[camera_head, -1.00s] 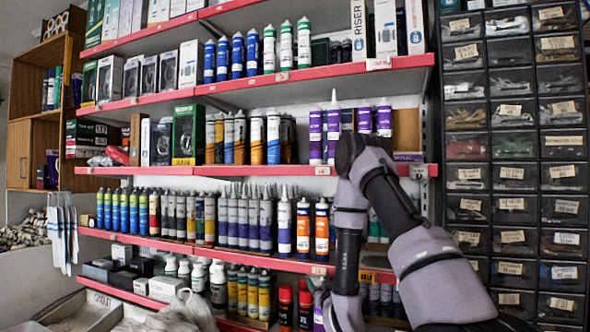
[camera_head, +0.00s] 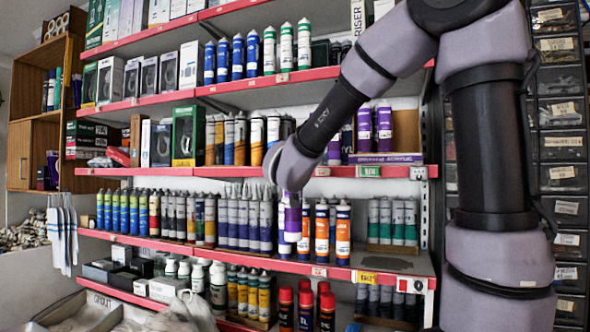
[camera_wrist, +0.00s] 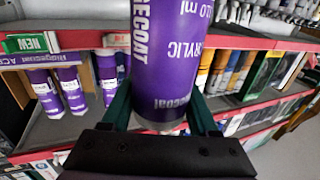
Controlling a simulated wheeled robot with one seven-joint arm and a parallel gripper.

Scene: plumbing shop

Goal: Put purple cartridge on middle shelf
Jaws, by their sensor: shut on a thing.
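A purple cartridge with white lettering (camera_wrist: 165,60) fills the middle of the wrist view. My gripper (camera_wrist: 163,112) is shut on it, with a dark green finger on each side. In the head view the held purple cartridge (camera_head: 292,222) shows below my wrist, in front of the lower cartridge row; my fingertips are hard to make out there. The middle shelf (camera_head: 230,171) has a red front edge and carries standing purple cartridges (camera_head: 384,128) at its right part. My arm partly hides this group. Purple cartridges (camera_wrist: 72,90) also show left in the wrist view.
Blue, orange and grey cartridges (camera_head: 257,138) stand on the middle shelf left of my arm. Orange-and-white cartridges (camera_head: 342,230) stand close right of the held one. A purple box (camera_head: 385,158) lies along the middle shelf's edge. Drawer cabinets (camera_head: 562,110) stand at the right.

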